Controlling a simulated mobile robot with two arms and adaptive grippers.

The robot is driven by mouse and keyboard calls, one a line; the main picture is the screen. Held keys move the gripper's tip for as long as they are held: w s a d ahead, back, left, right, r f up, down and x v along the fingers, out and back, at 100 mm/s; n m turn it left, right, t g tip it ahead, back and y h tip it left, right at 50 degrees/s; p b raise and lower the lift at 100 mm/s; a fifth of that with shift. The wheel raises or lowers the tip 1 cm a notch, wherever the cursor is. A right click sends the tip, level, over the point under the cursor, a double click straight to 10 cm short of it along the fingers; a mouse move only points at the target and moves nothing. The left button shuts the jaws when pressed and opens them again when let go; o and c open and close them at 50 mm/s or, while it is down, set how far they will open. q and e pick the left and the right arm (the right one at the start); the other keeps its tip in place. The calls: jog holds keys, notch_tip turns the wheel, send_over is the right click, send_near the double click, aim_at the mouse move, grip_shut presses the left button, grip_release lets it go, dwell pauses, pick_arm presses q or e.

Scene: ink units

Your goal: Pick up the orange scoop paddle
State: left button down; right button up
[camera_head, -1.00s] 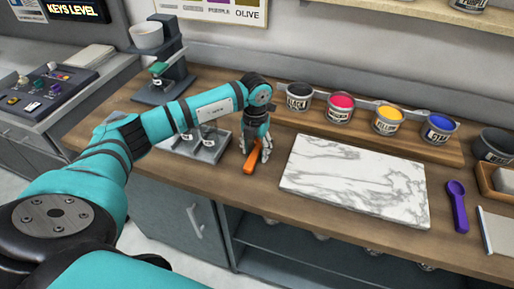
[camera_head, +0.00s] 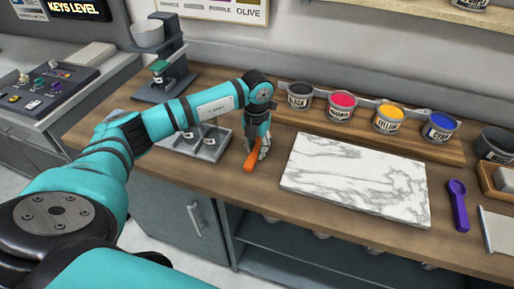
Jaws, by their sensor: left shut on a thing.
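The orange scoop paddle (camera_head: 250,161) is at my left gripper (camera_head: 262,144), just left of the marble slab on the wooden counter. My left gripper points down and is shut on the paddle. The paddle's lower end sticks out toward the counter's front. Its other end is hidden by the fingers. I cannot tell whether the paddle touches the counter. My right gripper is not in view.
The white marble slab (camera_head: 355,180) lies right of the gripper. Ink cans stand behind it on a wooden riser (camera_head: 375,135). A grey tray (camera_head: 205,142) is left of the gripper. A purple scoop (camera_head: 458,205) lies to the right.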

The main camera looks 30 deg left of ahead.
aim_at(256, 149)
pick_arm(q)
jog(key=shift+w+r+b, duration=0.1)
jog(key=shift+r+b, duration=0.2)
jog(key=shift+r, duration=0.25)
notch_tip(256, 149, up, 2)
jog(key=shift+r+b, duration=0.2)
jog(key=shift+b, duration=0.4)
jog(key=s+b, duration=0.1)
jog(key=s, duration=0.4)
jog(key=s+b, duration=0.1)
jog(key=s, duration=0.4)
jog(key=s+r+b, duration=0.1)
jog(key=s+b, duration=0.1)
jog(key=s, duration=0.3)
jog(key=shift+d+r, duration=0.1)
jog(key=shift+d, duration=0.3)
jog(key=shift+s+d+r, duration=0.1)
jog(key=shift+s+r, duration=0.05)
jog(key=shift+s, duration=0.45)
jog(key=c, duration=1.7)
grip_release()
grip_shut()
